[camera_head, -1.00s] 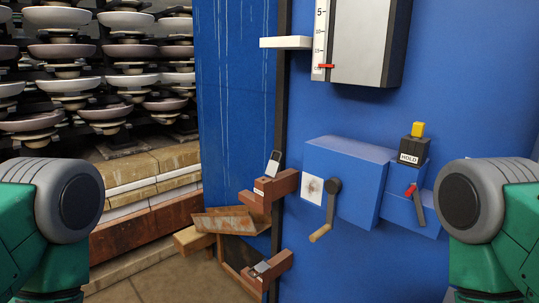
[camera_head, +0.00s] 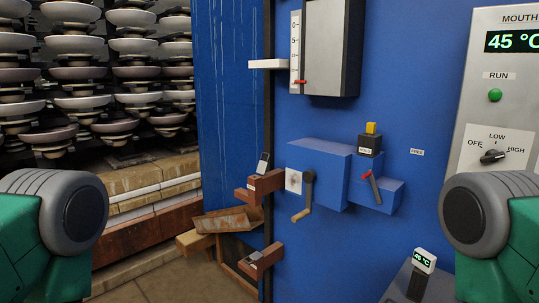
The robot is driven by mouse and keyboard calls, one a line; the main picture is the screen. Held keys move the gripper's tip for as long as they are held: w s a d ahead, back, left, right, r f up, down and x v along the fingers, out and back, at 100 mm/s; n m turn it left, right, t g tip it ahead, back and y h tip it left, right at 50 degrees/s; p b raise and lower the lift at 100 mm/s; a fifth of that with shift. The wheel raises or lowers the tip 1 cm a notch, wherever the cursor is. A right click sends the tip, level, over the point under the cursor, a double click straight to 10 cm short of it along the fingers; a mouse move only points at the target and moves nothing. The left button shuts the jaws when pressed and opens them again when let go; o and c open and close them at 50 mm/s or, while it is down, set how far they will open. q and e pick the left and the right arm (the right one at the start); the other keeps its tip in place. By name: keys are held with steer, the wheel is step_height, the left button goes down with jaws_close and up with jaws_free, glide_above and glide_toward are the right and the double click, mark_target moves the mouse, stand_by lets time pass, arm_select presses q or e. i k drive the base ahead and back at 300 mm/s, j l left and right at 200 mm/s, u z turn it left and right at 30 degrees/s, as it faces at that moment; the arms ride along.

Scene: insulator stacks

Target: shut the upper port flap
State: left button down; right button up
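The upper port (camera_head: 256,187) is a red-brown block sticking out from the left edge of the blue machine. A small grey flap (camera_head: 264,163) stands up, tilted, at its top, so the flap looks open. A similar lower port (camera_head: 259,258) sits below it, with a grey piece on top that looks close to flat. Green and grey parts of my two arms show at the left and right edges of the picture. Neither gripper is in view.
The blue machine wall (camera_head: 400,90) carries a crank (camera_head: 307,195), a red-tipped lever (camera_head: 372,186) and a white ledge (camera_head: 268,64). A control panel (camera_head: 500,100) stands at right. A rusty tray (camera_head: 226,220) lies beside the ports. Insulator stacks (camera_head: 75,75) fill the left.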

mark_target(261, 170)
steer(key=i+j+z, duration=0.15)
steer(key=z, duration=0.3)
steer(key=i+j+z, duration=0.2)
steer(key=z, duration=0.25)
